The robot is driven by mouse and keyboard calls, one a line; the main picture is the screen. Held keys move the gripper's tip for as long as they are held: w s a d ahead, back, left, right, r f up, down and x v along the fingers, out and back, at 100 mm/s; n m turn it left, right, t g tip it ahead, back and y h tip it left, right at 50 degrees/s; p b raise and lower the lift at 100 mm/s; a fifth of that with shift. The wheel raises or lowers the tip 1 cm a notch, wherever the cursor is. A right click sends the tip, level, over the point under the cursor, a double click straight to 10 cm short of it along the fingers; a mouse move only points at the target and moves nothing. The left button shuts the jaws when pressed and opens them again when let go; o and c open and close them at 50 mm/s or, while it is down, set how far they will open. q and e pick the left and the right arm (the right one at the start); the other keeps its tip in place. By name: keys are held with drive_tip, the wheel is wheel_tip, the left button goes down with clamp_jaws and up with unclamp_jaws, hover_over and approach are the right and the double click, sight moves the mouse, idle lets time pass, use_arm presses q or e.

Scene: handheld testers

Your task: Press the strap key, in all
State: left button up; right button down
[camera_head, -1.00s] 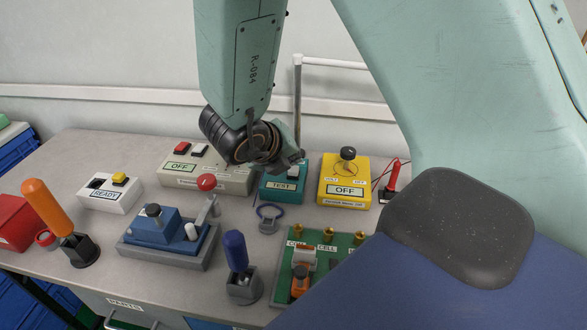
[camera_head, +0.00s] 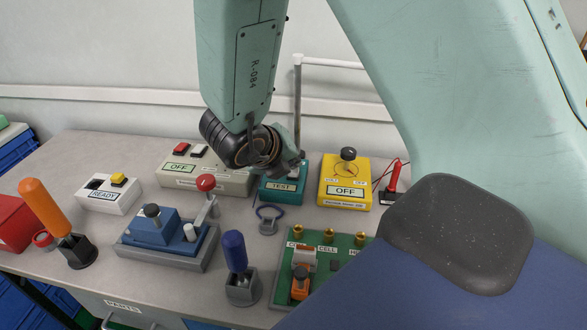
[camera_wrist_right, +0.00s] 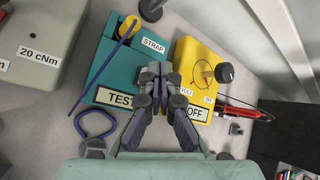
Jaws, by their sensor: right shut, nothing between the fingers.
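The teal tester (camera_head: 283,190) stands at the back middle of the table, with a TEST display on its front. In the right wrist view the same teal box (camera_wrist_right: 118,72) carries a STRAP label (camera_wrist_right: 153,46) and a yellow rounded piece (camera_wrist_right: 127,27) with a blue cord at it. I cannot tell for sure which part is the strap key; my gripper hides part of the box. My right gripper (camera_head: 298,166) is shut and empty, with its tips (camera_wrist_right: 154,70) over the teal box near the STRAP label. Contact cannot be judged. My left gripper is not in view.
A yellow tester (camera_head: 345,181) stands close at the right and a grey 20 cNm box (camera_head: 205,178) at the left. A blue wrist band (camera_head: 269,213) lies in front. A grey post (camera_head: 297,100) rises behind. A green board (camera_head: 320,268) is nearer.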

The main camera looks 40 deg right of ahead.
drive_tip(key=shift+f, duration=0.3)
drive_tip(key=shift+r, duration=0.15)
idle(0.4)
drive_tip(key=shift+r+p, duration=0.7)
drive_tip(key=shift+r, duration=0.15)
wheel_tip(320, 180, up, 5)
drive_tip(key=p, duration=0.4)
drive_tip(key=shift+p, duration=0.3)
drive_tip(key=shift+a+f, duration=0.1)
idle(0.5)
